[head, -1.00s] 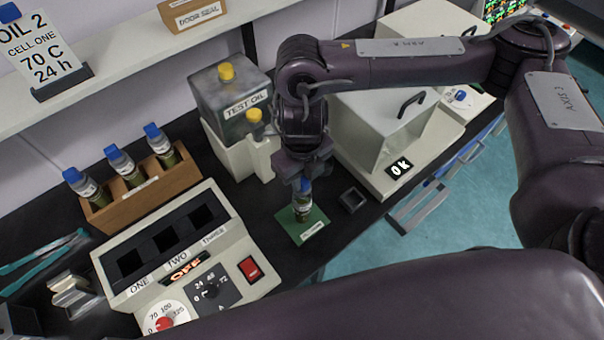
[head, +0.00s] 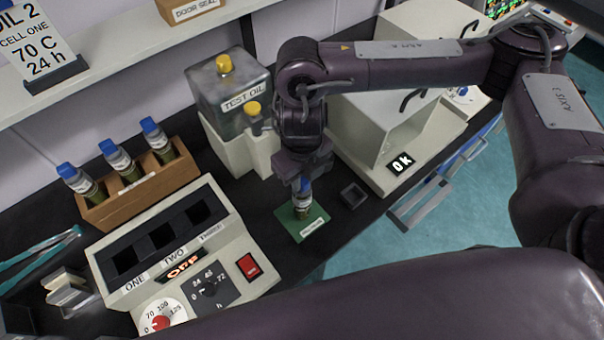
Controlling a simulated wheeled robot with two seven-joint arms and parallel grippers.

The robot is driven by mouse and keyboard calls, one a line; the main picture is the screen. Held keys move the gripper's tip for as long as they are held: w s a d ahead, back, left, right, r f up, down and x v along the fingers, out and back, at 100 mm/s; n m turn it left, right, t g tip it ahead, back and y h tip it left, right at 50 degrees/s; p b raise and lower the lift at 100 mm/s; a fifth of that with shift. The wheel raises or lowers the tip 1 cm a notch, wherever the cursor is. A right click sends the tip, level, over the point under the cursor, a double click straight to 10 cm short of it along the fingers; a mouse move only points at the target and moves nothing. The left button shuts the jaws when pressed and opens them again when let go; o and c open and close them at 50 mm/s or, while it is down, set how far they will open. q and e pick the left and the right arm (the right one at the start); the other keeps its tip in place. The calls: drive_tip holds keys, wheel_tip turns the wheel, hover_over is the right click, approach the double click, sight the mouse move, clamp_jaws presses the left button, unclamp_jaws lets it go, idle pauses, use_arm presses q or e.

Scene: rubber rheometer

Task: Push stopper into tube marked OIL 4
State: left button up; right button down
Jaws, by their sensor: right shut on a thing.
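A tube (head: 302,204) with a blue stopper (head: 304,184) at its top stands upright on a green mat (head: 312,227). My right gripper (head: 304,178) points down from above and is shut on the blue stopper. The fingers partly hide the stopper, so I cannot tell how deep it sits in the tube. The tube's label is too small to read. My left gripper is out of view.
A wooden rack (head: 150,190) holds three blue-topped tubes at the left. A heating block (head: 215,255) with three empty wells stands in front of it. A test oil container (head: 230,85) is behind, a small dark square holder (head: 354,195) and a balance (head: 385,130) to the right.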

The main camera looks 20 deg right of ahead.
drive_tip(key=shift+f+b, duration=0.4)
drive_tip(key=shift+f, duration=0.2)
drive_tip(key=shift+r, duration=0.1)
drive_tip(key=c, duration=1.2)
unclamp_jaws()
drive_tip(key=shift+c, duration=0.2)
wheel_tip(320, 180, up, 6)
drive_tip(key=p, duration=0.6)
